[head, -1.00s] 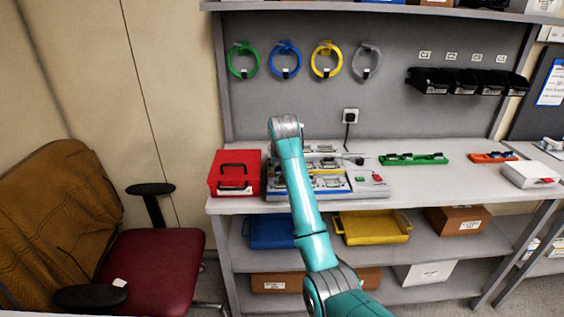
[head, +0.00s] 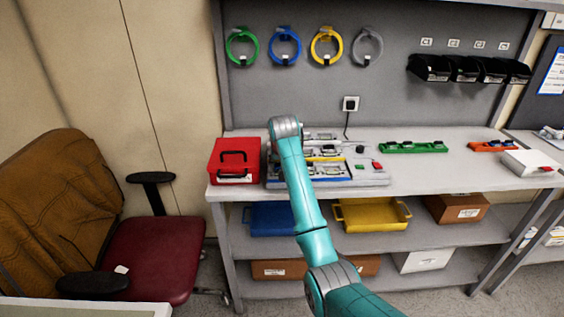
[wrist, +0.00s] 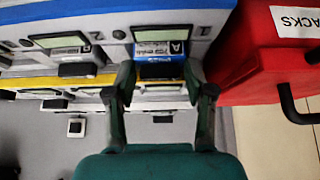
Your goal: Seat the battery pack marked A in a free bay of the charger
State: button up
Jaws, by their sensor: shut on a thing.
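In the wrist view, my gripper (wrist: 158,72) is shut on the battery pack marked A (wrist: 156,57), a blue pack with a white label and a dark block at its near end. The pack lies in line with a slot below a small screen on a grey unit (wrist: 107,50) with blue and yellow strips, which looks like the charger. I cannot tell how deep the pack sits. In the head view, the grey unit (head: 370,178) stands on the bench, partly behind my arm. My gripper is hidden there.
A red box (head: 233,160) stands close to the left of the unit; it also shows in the wrist view (wrist: 262,55). Other dark blocks (wrist: 75,70) show beside the pack.

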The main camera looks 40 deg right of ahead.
jog(key=shift+f, duration=0.25)
dwell(0.5)
jog(key=o, duration=1.3)
jog(key=v, duration=1.2)
jog(key=shift+f, duration=0.15)
